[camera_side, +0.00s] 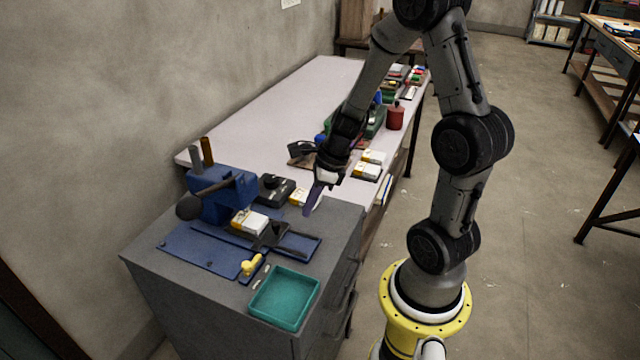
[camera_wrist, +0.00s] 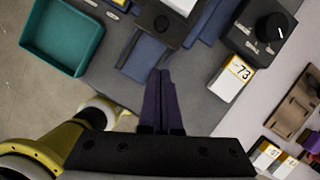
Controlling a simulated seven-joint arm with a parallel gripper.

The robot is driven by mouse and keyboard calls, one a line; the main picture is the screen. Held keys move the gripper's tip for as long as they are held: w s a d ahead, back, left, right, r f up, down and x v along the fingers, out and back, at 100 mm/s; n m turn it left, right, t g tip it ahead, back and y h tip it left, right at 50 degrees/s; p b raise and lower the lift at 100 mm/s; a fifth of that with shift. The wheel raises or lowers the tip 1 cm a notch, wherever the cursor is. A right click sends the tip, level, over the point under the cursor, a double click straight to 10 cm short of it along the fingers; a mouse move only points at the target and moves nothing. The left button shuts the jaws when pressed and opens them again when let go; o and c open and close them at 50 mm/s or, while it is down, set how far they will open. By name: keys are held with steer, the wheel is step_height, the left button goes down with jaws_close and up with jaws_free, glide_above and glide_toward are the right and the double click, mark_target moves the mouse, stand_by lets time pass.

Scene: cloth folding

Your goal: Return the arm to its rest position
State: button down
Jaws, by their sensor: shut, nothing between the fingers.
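My gripper (camera_side: 312,208) hangs from my arm above the right back part of the grey cabinet top (camera_side: 338,222) in the side view. Its purple fingers point down and lie together, shut and empty. In the wrist view my gripper (camera_wrist: 160,76) shows the two fingers side by side with no gap and nothing held. The fingertips are seen over the cabinet top, near a blue piece (camera_wrist: 143,62). Whether they touch the surface cannot be told. No cloth can be made out in either view.
A teal tray (camera_side: 284,297) sits at the cabinet's front edge. A blue vise (camera_side: 228,195), a blue plate (camera_side: 190,252) and a black box with a knob (camera_wrist: 264,27) stand nearby. A white box (camera_wrist: 232,76) is right of the fingers. A red container (camera_side: 396,117) stands on the pale table.

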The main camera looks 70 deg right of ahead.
steer(key=v, duration=0.6)
steer(key=s+a+r+n+t, duration=0.2)
steer(key=a+r+n, duration=0.9)
steer(key=a+n, duration=0.1)
steer(key=s+r+n+h, duration=0.1)
steer(key=s+n, duration=0.7)
steer(key=n, duration=1)
steer(key=shift+s+r+n+h, duration=0.3)
steer(key=shift+s+h, duration=0.1)
steer(key=shift+h, duration=0.1)
steer(key=c, duration=1.6)
jaws_free()
